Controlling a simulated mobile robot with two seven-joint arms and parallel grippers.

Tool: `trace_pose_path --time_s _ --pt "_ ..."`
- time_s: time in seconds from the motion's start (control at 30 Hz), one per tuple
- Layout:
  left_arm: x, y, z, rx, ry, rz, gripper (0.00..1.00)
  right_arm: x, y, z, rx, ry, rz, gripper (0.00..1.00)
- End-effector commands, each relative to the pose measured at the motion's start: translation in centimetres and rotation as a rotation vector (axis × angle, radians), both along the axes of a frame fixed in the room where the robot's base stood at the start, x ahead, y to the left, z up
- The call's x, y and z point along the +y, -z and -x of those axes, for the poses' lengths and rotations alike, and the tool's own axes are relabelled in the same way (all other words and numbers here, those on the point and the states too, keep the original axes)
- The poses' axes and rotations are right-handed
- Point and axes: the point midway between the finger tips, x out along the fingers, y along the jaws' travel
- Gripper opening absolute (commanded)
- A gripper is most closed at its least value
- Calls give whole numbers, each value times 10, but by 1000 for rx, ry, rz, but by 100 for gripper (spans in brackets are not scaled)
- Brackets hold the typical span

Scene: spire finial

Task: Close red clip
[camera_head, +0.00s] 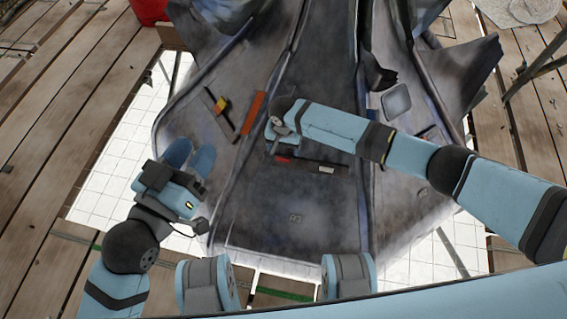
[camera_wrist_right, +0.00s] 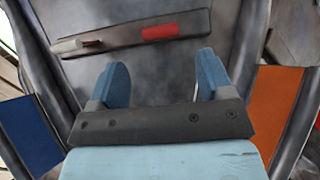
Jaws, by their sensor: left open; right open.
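The red clip (camera_wrist_right: 174,32) lies flat along a dark bar (camera_wrist_right: 125,40) on the grey metal panel. In the head view, the red clip (camera_head: 283,159) is at the left part of the bar, just below my right gripper (camera_head: 272,138). In the right wrist view, my right gripper (camera_wrist_right: 163,72) has its two blue fingers spread and empty, with the clip ahead of them and apart. A pale block (camera_wrist_right: 68,46) sits at the bar's other end. My left gripper (camera_head: 190,157) is open and empty at the panel's left edge, away from the clip.
An orange strip (camera_head: 252,113) and another dark bar with red and yellow pieces (camera_head: 221,104) lie to the left. A blue strip (camera_wrist_right: 32,133) shows in the wrist view. Raised ribs run along the panel. The panel's lower middle is clear; wooden planks (camera_head: 40,170) surround it.

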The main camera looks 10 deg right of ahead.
Motion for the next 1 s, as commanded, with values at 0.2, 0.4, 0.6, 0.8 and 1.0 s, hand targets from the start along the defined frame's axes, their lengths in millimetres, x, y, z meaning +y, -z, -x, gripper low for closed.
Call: trace_pose_path --time_s 0.2,0.4,0.6,0.8,1.0 --pt "-2 42 1 97 37 -56 43 0 55 0 -1 -1 0 73" --pt "1 48 -6 49 39 -112 43 0 87 -1 -2 -2 1 73" --pt "4 44 -11 -9 33 -145 43 0 100 0 -2 -2 -2 73" --pt "5 41 -12 -19 32 -149 43 0 101 0 -2 -2 -2 73" --pt "5 41 -12 -20 32 -148 43 0 101 0 -2 -2 -2 53"
